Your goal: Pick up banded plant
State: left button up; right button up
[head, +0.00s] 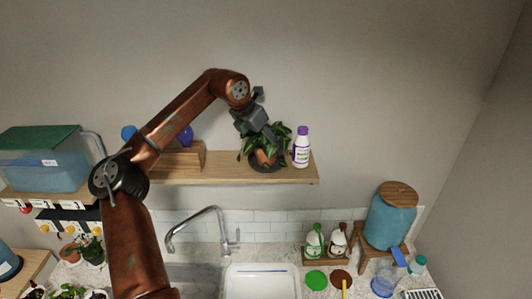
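A leafy green plant (281,146) in a terracotta pot (264,157) stands on a dark saucer (268,169) on the wooden wall shelf (220,173). I cannot make out a band on its pot at this size. My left arm reaches up from the lower left. My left gripper (268,133) points down at the plant, over its upper leaves and close to the pot. The gripper body and leaves hide the fingertips, so I cannot tell whether they are open or touch the pot. My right gripper is not in view.
A white bottle with a purple cap (302,147) stands just right of the plant. A wooden box (185,159) and a blue-purple object (186,136) are to its left. Below are a tap (205,225), a white basin (262,281) and small potted plants (92,251) at lower left.

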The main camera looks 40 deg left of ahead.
pick_arm(q)
jog(key=c, duration=0.9)
jog(key=shift+r, duration=0.1)
